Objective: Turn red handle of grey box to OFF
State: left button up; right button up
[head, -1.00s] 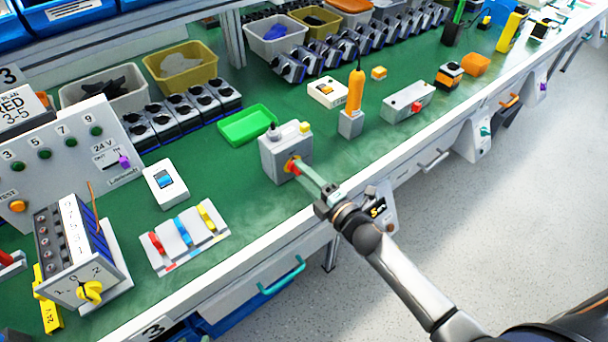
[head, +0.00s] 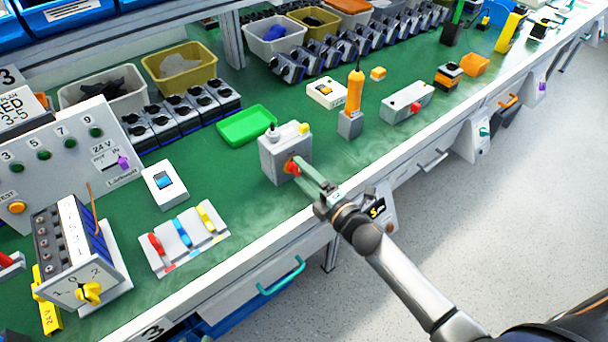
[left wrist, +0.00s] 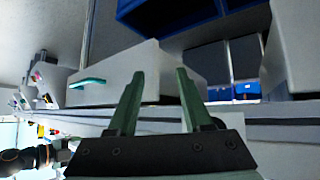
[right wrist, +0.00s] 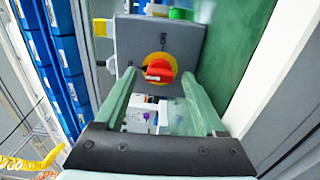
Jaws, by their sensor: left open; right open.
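The grey box (head: 272,164) stands near the bench's front edge, with a white knob and a yellow part on top. Its red handle (head: 293,167) is on the front face. In the right wrist view the red handle (right wrist: 159,71) sits on a yellow disc, lying roughly sideways in the picture, with lettering above it on the grey box (right wrist: 133,44). My right gripper (right wrist: 158,76) is open, its fingertips on either side of the handle's area; contact cannot be told. My left gripper (left wrist: 157,76) is open and empty in its wrist view, facing the bench's underside; the head view does not show it.
A green tray (head: 247,125) lies behind the box. An orange-handled device (head: 354,95) stands to its right, and a plate with coloured levers (head: 184,238) to its left. In the left wrist view, a white drawer (left wrist: 163,82) with a teal handle is ahead.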

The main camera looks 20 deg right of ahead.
jog(key=shift+s, duration=0.1)
jog(key=v, duration=1.2)
jog(key=shift+s, duration=0.15)
jog(key=shift+d, duration=0.1)
jog(key=s+a+f+m+g+h+p, duration=0.2)
jog(key=s+f+m+g, duration=0.2)
jog(key=m, duration=0.6)
jog(key=s+a+f+m+g+h+p, duration=0.1)
jog(key=s+f+m+g+p, duration=0.2)
jog(key=s+f+m, duration=0.3)
jog(key=s+m+g, duration=0.1)
jog(key=s+m, duration=0.2)
jog(key=m, duration=0.1)
jog(key=shift+a+h, duration=0.35)
jog(key=shift+h, duration=0.05)
